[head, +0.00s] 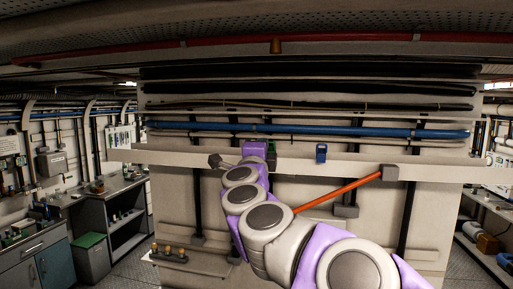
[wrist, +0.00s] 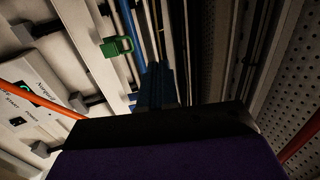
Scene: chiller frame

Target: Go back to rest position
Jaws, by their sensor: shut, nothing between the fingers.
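My arm, white and purple, reaches up from the bottom right of the head view toward the frame's front rail. Its purple end (head: 254,149) is in front of the rail, and the fingers there are hidden or too small to make out. In the wrist view my gripper's dark ridged fingers (wrist: 156,84) show beyond the black and purple wrist body. They are together, with nothing seen between them. A green lock-like piece (wrist: 117,46) is to the left of the fingers and apart from them. It also shows beside the purple end in the head view (head: 271,150).
An orange bar (head: 340,192) slopes behind my arm to a grey block (head: 390,173). A blue lock-like piece (head: 321,153) hangs on the rail (head: 430,164). A blue pipe (head: 370,132) runs above. A labelled panel (wrist: 30,108) is left in the wrist view. A workbench (head: 110,192) stands left.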

